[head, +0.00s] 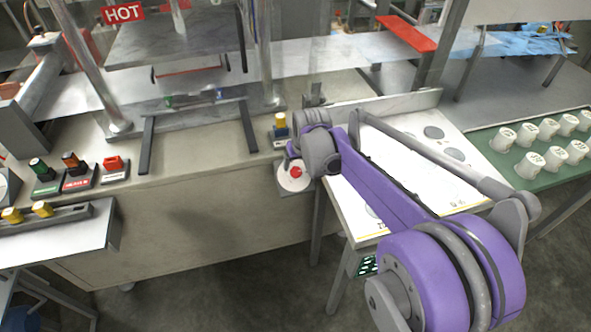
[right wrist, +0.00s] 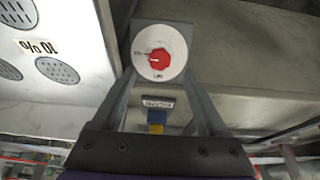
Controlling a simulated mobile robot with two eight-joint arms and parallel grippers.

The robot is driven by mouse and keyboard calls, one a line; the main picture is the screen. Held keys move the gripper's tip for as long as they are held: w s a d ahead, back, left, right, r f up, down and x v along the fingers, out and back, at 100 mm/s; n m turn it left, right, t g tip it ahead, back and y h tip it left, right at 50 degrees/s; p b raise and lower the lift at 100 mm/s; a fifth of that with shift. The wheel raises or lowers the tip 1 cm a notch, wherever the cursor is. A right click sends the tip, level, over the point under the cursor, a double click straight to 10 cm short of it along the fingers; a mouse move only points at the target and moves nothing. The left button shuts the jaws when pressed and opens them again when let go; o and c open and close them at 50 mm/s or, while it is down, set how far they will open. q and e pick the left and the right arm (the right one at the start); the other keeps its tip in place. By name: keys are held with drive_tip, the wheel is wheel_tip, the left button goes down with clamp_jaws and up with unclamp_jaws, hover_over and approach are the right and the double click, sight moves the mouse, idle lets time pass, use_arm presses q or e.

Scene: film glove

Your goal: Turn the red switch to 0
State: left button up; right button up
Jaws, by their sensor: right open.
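The red switch is a red rotary knob (right wrist: 159,59) on a round white dial (right wrist: 165,38), on a grey plate. In the head view the red knob (head: 296,172) and the dial (head: 290,183) show at the machine's front right corner, beside my right wrist. In the right wrist view the knob's narrow end points left towards a dial mark too small to read. My right gripper (right wrist: 160,78) is open, its fingers pointing at the dial with the knob between their lines. Nothing is held. In the head view my wrist hides the fingers. My left gripper is not in view.
A block with a yellow and blue part (head: 280,128) sits on the machine's edge above the dial. Red, orange and green switches (head: 77,168) stand on the left.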

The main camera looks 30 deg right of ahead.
sight(296, 171)
drive_tip(key=x, duration=0.6)
drive_tip(key=shift+w+f, duration=0.2)
drive_tip(key=shift+f, duration=0.15)
clamp_jaws()
